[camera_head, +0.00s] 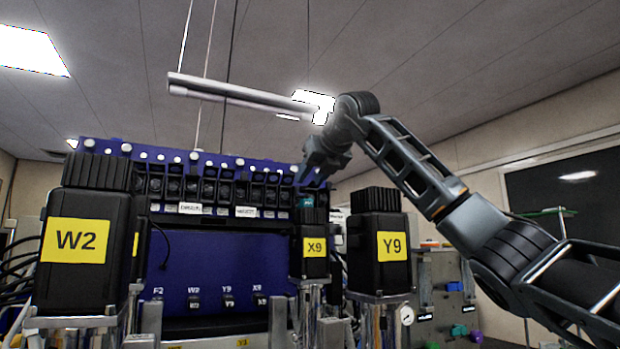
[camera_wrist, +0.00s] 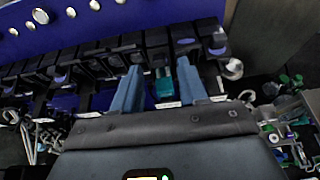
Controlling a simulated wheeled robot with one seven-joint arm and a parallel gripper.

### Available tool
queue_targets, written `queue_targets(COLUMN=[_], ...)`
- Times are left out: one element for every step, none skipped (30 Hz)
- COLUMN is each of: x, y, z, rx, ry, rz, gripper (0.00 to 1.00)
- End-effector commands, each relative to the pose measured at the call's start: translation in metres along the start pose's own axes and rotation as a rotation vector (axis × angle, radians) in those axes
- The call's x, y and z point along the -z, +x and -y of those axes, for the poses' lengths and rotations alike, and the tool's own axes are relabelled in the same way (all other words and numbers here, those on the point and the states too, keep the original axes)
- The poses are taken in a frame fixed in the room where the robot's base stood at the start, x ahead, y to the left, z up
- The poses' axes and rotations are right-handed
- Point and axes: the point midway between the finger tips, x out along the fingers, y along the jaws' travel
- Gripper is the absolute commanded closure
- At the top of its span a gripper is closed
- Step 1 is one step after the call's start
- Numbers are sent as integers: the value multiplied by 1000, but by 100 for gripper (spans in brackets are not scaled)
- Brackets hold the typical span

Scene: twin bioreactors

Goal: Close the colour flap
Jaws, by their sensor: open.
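A row of black clamp-like units runs along the blue housing (camera_head: 225,262). One of them carries a teal flap (camera_wrist: 164,86), the only one of that colour in the row. In the head view the teal flap (camera_head: 307,202) shows small, just under my gripper (camera_head: 314,178). In the wrist view my gripper (camera_wrist: 160,66) is open and empty, with one blue-grey finger on each side of the teal flap. I cannot tell whether the fingers touch it. How far the flap stands open is not clear.
Black blocks labelled W2 (camera_head: 75,240), X9 (camera_head: 315,247) and Y9 (camera_head: 391,246) stand on metal posts in front of the housing. Black units (camera_wrist: 75,70) flank the flap closely. A pale metal bar (camera_head: 240,94) shows high above the row. Tubing and fittings lie at right in the wrist view.

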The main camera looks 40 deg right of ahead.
Motion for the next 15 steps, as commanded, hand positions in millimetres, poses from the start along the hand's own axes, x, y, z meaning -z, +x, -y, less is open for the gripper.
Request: queue_targets(x=[-2,-2,-2,-2,-2,-2,-1,-1,-1,-1,-1,0,0,0,0], y=[8,12,17,21,24,28,30,32,35,36,37,37,38,38,38], z=[-1,-1,-1,-1,0,0,0,0,0,0,0,0,0,0,0], rx=[-1,-1,-1,-1,-1,0,0,0,-1,-1,-1,-1,0,0,0], ry=[1,1,2,1,1,1,1,0,0,0,0,0,-1,-1,-1], rz=[-2,-3,-2,-1,-1,-1,-1,0,0,1,1,1,1,1,1], gripper=[57,57,57,57,57,57,57,57,57,57,57,57,57,57,57])
